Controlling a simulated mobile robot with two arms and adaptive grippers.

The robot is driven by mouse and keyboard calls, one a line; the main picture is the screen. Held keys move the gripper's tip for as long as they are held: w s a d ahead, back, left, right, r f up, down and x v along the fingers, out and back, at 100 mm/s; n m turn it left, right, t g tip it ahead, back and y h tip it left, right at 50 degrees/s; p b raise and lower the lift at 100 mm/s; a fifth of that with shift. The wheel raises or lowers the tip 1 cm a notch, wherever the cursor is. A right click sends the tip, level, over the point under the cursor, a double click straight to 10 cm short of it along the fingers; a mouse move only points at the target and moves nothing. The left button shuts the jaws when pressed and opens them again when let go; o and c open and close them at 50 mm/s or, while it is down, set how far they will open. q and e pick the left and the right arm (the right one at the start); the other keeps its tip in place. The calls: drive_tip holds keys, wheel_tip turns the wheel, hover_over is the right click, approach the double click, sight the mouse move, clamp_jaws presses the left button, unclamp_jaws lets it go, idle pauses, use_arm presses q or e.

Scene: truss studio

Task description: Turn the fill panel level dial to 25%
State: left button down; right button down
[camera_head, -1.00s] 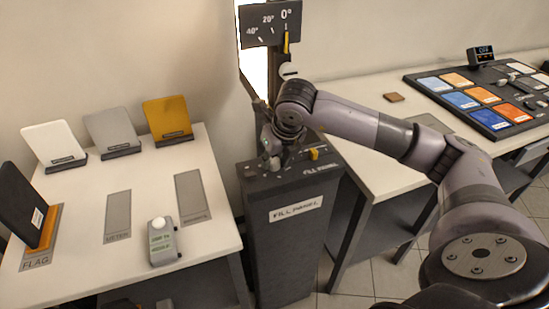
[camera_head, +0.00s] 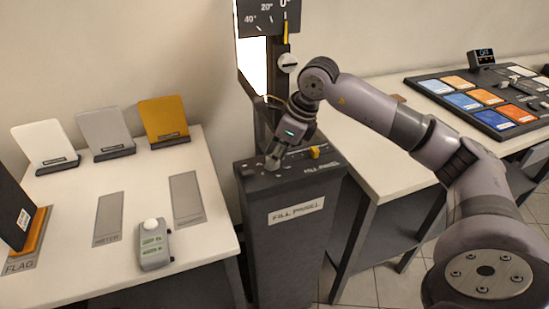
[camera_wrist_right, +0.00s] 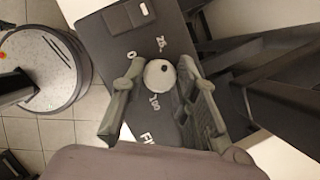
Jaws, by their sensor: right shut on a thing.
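The fill panel (camera_head: 285,230) is a dark pedestal with a white FILL PANEL label on its front. Its level dial, a round white knob (camera_wrist_right: 160,75), shows in the right wrist view, with 0, 25 and 100 marked around it. A small dark mark is on the knob's upper part, towards the 25 side; its exact reading is too small to tell. My right gripper (camera_wrist_right: 158,78) is shut on the knob, one finger on each side. In the head view, this gripper (camera_head: 274,158) reaches down to the panel top and hides the knob. My left gripper is not in view.
A yellow switch (camera_head: 315,152) sits on the panel top, right of my gripper. A left table (camera_head: 70,285) holds upright plates and a grey button box (camera_head: 154,245). A right table holds a board of coloured tiles (camera_head: 480,98). An angle sign (camera_head: 265,16) stands behind.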

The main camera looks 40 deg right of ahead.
drive_tip(key=shift+d+r+n+g+y, duration=0.1)
drive_tip(key=shift+n+g+y, duration=0.2)
drive_tip(key=shift+n, duration=0.9)
drive_tip(key=shift+w+n, duration=0.1)
drive_tip(key=shift+n, duration=0.2)
drive_tip(key=c, duration=1.3)
unclamp_jaws()
drive_tip(key=v, duration=1.2)
